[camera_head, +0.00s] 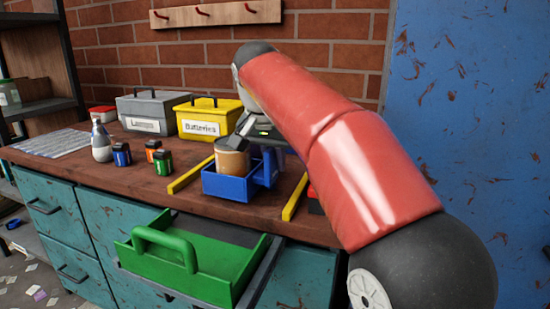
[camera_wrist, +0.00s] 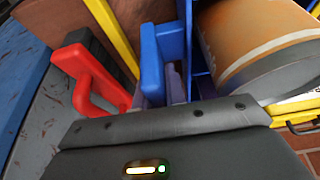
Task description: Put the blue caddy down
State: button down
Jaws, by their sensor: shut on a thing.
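The blue caddy (camera_head: 228,188) is at the workbench between two yellow strips, roughly level. I cannot tell whether its base touches the top. A tan and grey can (camera_head: 232,158) stands in it and also shows large in the wrist view (camera_wrist: 262,45). My gripper (camera_head: 266,150) is shut on the caddy's blue handle (camera_wrist: 152,62), at the caddy's right side. The fingertips (camera_wrist: 174,82) are partly hidden behind the handle in the wrist view.
Yellow strips (camera_head: 190,176) (camera_head: 295,197) flank the caddy. A red caddy (camera_wrist: 88,80) is to its right. A green caddy (camera_head: 185,262) sits in the open drawer in front.

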jog(key=c, duration=1.5)
grip_release()
jog(key=shift+o, duration=0.2)
jog(key=p+v, duration=0.4)
jog(key=v, duration=0.9)
jog(key=shift+w+p, duration=0.15)
jog(key=shift+p, duration=0.25)
jog(key=shift+d, duration=0.1)
